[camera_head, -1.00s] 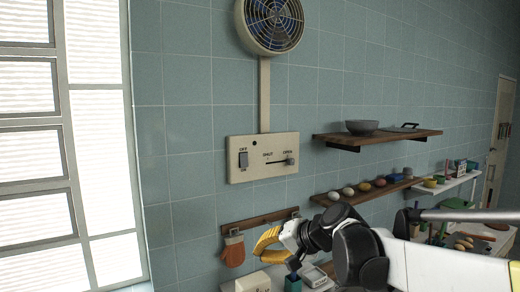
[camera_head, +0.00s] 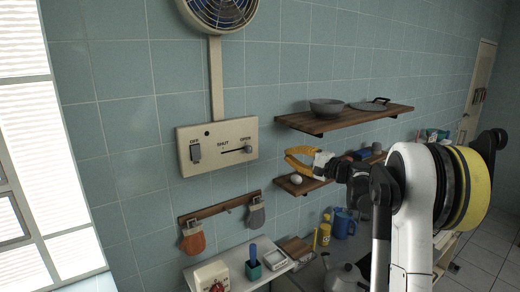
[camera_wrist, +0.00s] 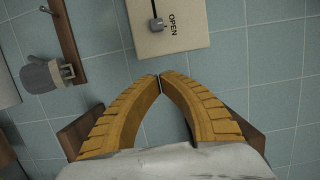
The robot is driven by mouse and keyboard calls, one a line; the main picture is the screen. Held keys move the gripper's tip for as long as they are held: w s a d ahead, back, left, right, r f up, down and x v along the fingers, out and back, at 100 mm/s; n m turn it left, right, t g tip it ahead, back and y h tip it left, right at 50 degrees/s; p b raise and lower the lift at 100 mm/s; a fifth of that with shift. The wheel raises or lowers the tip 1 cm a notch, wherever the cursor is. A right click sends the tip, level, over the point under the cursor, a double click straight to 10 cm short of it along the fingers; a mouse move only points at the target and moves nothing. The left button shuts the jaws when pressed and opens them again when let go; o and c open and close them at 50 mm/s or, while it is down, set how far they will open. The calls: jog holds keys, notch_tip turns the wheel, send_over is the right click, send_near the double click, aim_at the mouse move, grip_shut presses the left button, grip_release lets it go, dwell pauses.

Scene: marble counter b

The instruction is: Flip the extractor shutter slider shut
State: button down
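The beige control plate (camera_head: 212,166) is fixed to the tiled wall below the round extractor fan (camera_head: 218,10). Its slider knob (camera_head: 248,149) sits at the right end of a short slot, under the word OPEN; SHUT is marked at the slot's left. In the wrist view the knob (camera_wrist: 157,24) shows beside OPEN on the plate (camera_wrist: 190,38). My gripper (camera_head: 288,152) has yellow curved fingers and is to the right of the plate, apart from it. In the wrist view the fingertips (camera_wrist: 160,78) meet with nothing between them, short of the plate's edge.
An OFF/ON rocker switch (camera_head: 196,152) is on the plate's left. A wooden shelf (camera_head: 350,118) with a bowl (camera_head: 326,107) is at right above my gripper. A lower shelf (camera_head: 300,186) is close behind it. Mitts hang from a rack (camera_head: 218,207) below the plate.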

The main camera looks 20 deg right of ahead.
aim_at(229, 154)
jog(key=shift+a, duration=0.1)
jog(key=w+a+p, duration=0.2)
jog(key=w+a, duration=0.6)
jog(key=shift+w, duration=0.2)
dwell(0.3)
jog(key=a, duration=0.3)
jog(key=s+a+b, duration=0.1)
jog(key=a, duration=0.2)
jog(key=s+a+b, duration=0.1)
jog(key=a, duration=0.2)
jog(key=shift+a, duration=0.25)
